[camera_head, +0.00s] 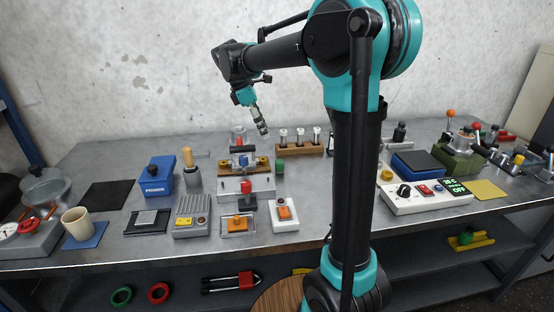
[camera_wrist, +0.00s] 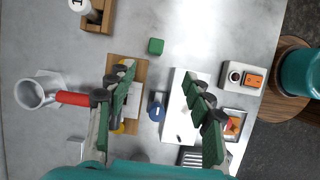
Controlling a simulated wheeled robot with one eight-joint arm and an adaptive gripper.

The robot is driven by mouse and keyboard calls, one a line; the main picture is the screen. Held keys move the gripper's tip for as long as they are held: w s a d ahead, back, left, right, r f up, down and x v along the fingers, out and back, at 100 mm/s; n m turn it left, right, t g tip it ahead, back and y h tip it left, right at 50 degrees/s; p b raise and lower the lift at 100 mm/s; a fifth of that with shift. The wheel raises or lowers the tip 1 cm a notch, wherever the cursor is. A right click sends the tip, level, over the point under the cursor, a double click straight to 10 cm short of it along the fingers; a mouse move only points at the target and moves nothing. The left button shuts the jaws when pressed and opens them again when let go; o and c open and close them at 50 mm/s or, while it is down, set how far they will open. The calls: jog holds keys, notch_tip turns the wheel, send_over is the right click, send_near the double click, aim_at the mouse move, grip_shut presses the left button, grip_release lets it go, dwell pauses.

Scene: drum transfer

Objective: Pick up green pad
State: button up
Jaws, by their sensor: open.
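A small green block (camera_head: 280,166), the only pad-like green piece on the tabletop, sits just right of the press-like fixture (camera_head: 247,185). In the wrist view the green block (camera_wrist: 155,46) lies on bare grey table, beyond the fingertips and a little above the gap between them. My gripper (camera_head: 262,130) hangs over the back of the table, above and slightly left of the block. In the wrist view my gripper (camera_wrist: 158,72) has its two green-lined fingers wide apart with nothing held between them. The fingers cover parts of the fixture below.
A wooden rack (camera_head: 300,150) with several white-capped vials stands behind the block. A white box with an orange switch (camera_head: 285,215) stands in front. A red-handled ring tool (camera_wrist: 70,98) lies near the fixture. Bare table lies right of the block.

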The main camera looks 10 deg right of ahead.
aim_at(278, 161)
jog(key=x, duration=0.7)
jog(key=w+x, duration=0.1)
jog(key=x, duration=0.3)
jog(key=shift+d+f, duration=0.15)
jog(key=shift+f, duration=0.15)
jog(key=shift+a+x, duration=0.2)
jog(key=shift+x, duration=2.45)
jog(key=shift+f, duration=0.1)
grip_shut()
